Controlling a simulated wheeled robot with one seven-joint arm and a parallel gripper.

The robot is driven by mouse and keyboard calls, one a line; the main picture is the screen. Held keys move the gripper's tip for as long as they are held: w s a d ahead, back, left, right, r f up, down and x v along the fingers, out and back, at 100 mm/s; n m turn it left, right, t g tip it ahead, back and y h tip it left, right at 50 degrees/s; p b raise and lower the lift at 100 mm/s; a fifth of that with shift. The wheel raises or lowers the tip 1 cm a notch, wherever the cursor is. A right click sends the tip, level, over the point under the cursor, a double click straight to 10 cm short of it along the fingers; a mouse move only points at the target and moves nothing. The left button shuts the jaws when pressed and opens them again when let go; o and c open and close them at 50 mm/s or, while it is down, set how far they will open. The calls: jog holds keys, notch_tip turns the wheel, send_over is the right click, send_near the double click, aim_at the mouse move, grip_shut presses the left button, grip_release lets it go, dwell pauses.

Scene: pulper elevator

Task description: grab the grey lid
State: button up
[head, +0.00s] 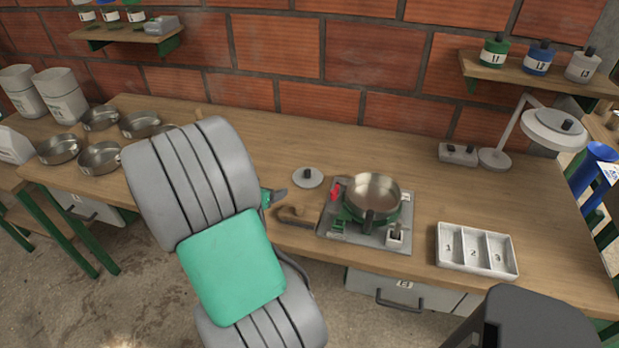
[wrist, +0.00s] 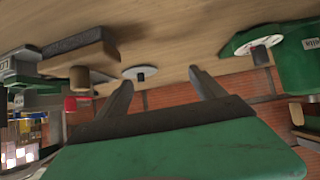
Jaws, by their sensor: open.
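The grey lid (head: 308,178), a small round disc with a black knob, lies on the wooden table left of the pan (head: 372,192). In the wrist view, which is turned over with the table at the top, the lid (wrist: 139,72) shows between and beyond my two fingers. My gripper (wrist: 160,88) is open, with nothing between its fingertips. In the head view only a dark finger and a bit of green of my gripper (head: 275,195) show, left of the lid and apart from it; my arm hides the rest.
The pan sits on a metal plate (head: 390,237) right of the lid. A brown wooden piece (head: 298,216) lies just in front of the lid. A green object (wrist: 283,55) stands at the right in the wrist view. Table behind the lid is clear.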

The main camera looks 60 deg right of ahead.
aim_at(306, 173)
jog(key=shift+o, duration=1.4)
jog(key=s+d, duration=0.1)
jog(key=d, duration=0.1)
jog(key=s+d+m+h, duration=0.1)
jog(key=s, duration=0.1)
jog(key=s+d+g+h, duration=0.1)
jog(key=d, duration=0.1)
jog(key=shift+s+d+f+m, duration=0.25)
jog(key=shift+s+d+m, duration=0.05)
jog(key=shift+s+d, duration=0.1)
jog(key=shift+o, duration=0.7)
jog(key=x, duration=0.6)
jog(key=shift+s+d+p, duration=0.1)
jog(key=shift+s+p, duration=0.05)
jog(key=shift+p, duration=0.2)
jog(key=x, duration=0.5)
jog(key=shift+d+f, duration=0.1)
jog(key=shift+d, duration=0.2)
jog(key=shift+c, duration=0.4)
jog(key=c, duration=1.1)
